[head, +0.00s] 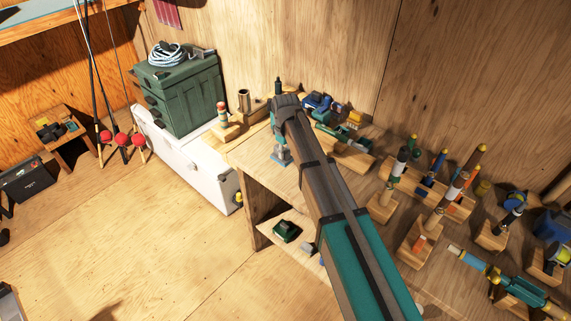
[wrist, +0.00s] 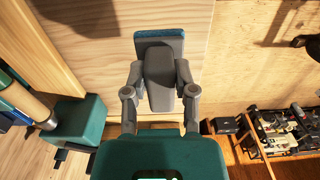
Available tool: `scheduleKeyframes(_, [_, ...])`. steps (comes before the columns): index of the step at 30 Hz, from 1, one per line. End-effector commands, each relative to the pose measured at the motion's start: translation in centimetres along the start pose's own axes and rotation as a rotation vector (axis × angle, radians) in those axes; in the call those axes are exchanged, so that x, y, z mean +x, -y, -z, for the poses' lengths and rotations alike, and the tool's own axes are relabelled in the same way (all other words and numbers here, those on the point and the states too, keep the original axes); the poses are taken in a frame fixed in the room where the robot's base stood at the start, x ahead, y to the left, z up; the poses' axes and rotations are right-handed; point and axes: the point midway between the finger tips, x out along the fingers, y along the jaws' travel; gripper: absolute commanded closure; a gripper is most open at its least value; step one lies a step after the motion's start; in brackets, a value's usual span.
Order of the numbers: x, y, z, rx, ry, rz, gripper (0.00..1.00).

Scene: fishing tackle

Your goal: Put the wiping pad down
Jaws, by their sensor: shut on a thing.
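The wiping pad (wrist: 160,40) has a blue edge and a grey body and handle in the wrist view. My gripper (wrist: 160,82) is shut on its grey handle, one finger on each side. In the head view the blue pad (head: 281,159) shows below my gripper (head: 283,146), over the left part of the wooden workbench (head: 262,168). I cannot tell whether the pad touches the bench top. My arm hides part of the bench to the right of the pad.
A green tackle box (head: 180,95) stands on a white chest (head: 185,150) to the left. Wooden stands with rod handles (head: 440,185) and reels (head: 320,102) crowd the bench at the back and right. A lower shelf (head: 297,224) holds small dark items. Bare bench lies around the pad.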

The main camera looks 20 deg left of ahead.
Motion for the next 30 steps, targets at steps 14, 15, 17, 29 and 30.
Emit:
scheduleKeyframes(14, [2.1, -1.2, 1.2, 0.001, 0.000, 0.000, 1.00])
scheduleKeyframes(15, [2.1, -1.2, 1.2, 0.001, 0.000, 0.000, 1.00])
scheduleKeyframes(17, [2.1, -1.2, 1.2, 0.001, 0.000, 0.000, 1.00])
scheduleKeyframes(29, [3.7, -2.0, 1.9, 0.002, 0.000, 0.000, 1.00])
scheduleKeyframes(30, [4.0, -1.9, 1.8, 0.002, 0.000, 0.000, 1.00])
